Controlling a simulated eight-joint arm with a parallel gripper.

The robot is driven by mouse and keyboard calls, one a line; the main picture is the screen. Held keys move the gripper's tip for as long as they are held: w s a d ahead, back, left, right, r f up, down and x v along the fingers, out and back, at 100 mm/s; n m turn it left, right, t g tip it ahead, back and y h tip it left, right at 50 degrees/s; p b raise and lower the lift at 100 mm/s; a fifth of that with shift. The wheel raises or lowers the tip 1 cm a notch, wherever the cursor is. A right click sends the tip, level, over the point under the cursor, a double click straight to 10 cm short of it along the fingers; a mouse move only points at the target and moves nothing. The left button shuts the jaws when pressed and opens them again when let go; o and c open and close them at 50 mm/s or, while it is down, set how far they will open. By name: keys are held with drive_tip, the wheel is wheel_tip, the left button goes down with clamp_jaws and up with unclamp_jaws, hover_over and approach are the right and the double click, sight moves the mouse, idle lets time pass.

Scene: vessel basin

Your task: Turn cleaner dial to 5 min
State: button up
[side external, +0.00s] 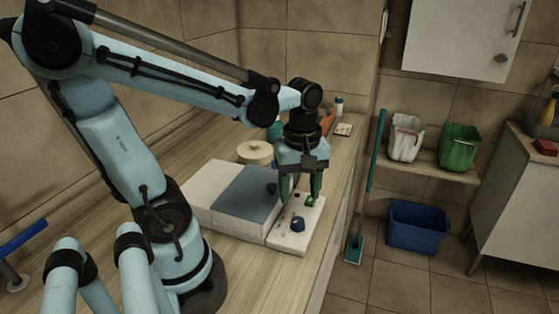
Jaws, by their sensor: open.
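The cleaner (205,192) is a low white box with a blue-grey top panel, standing on the wooden counter. Its white control panel (288,242) faces the counter's front edge. A dark blue dial (298,224) sits on this panel. Another dark knob (271,188) shows at the edge of the blue-grey top. My gripper (301,200) points down over the far part of the panel, behind the dial, with its green fingers apart. A small green part shows between or beside the fingertips; I cannot tell what it is. The dial's marks are too small to read.
A cream round container (255,152) stands behind the cleaner. Small bottles and an orange item (328,121) are at the counter's far end. A teal-handled squeegee (372,180) leans beside the counter. A blue bin (417,228) is on the floor.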

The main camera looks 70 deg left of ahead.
sight(298, 221)
drive_tip(key=shift+f, duration=3.75)
drive_tip(key=shift+c, duration=0.3)
drive_tip(key=c, duration=1)
